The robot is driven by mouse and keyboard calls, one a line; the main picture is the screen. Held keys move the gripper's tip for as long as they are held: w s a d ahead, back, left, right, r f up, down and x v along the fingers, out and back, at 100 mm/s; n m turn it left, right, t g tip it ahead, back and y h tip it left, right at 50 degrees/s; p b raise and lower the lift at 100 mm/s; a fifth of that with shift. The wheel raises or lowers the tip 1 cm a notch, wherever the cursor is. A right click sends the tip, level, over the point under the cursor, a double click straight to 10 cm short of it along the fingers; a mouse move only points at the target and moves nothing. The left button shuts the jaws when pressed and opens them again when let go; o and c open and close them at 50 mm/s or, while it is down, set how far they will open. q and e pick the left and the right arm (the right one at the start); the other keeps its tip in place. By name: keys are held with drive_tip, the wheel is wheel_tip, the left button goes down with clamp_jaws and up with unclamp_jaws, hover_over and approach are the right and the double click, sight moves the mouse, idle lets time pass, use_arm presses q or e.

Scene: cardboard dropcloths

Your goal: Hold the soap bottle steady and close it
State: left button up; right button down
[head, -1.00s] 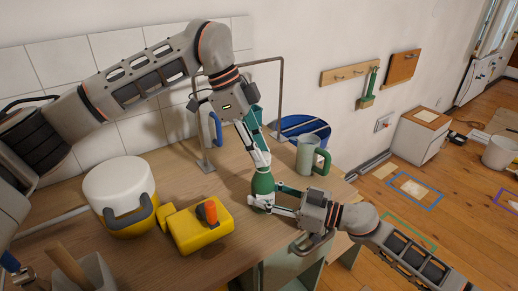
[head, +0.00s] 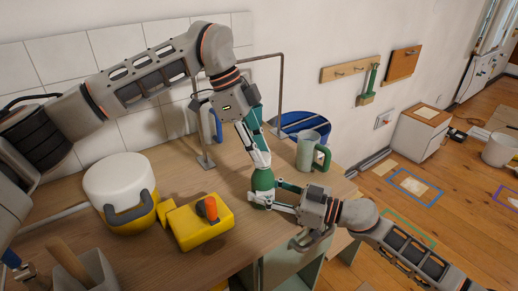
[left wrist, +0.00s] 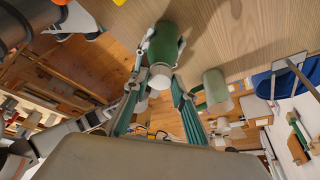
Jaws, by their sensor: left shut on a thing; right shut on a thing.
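The green soap bottle (head: 263,181) stands upright near the front edge of the wooden counter. Its white cap (left wrist: 160,76) is at the top of the bottle in the left wrist view, where the green body (left wrist: 166,42) also shows. My left gripper (head: 262,163) reaches down from above and is shut on the cap, which its fingers mostly hide in the head view. My right gripper (head: 262,197) comes in from the right, low down, and is shut around the bottle's lower body. I cannot tell how tightly the cap is seated.
A pale green mug (head: 309,151) stands right of the bottle, before a blue basin (head: 300,122). A yellow block-shaped thing with an orange knob (head: 200,226) and a white-and-yellow container (head: 120,190) stand to the left. A metal frame (head: 281,85) rises behind.

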use_arm(q)
drive_tip(key=m+g, duration=0.1)
drive_tip(key=m, duration=0.2)
drive_tip(key=shift+w+d+y, duration=0.1)
drive_tip(key=shift+w+y, duration=0.05)
drive_tip(key=shift+y, duration=0.15)
drive_tip(key=m+g, duration=0.1)
drive_tip(key=m, duration=0.2)
drive_tip(key=shift+w+d+f+m+y, duration=0.1)
drive_tip(key=shift+m+y, duration=0.3)
drive_tip(key=shift+m+g+y, duration=0.4)
drive_tip(key=shift+m+g, duration=0.1)
drive_tip(key=shift+m, duration=0.9)
drive_tip(key=o, duration=0.7)
drive_tip(key=shift+c, duration=0.2)
drive_tip(key=shift+w+r, duration=0.1)
drive_tip(key=shift+r, duration=0.15)
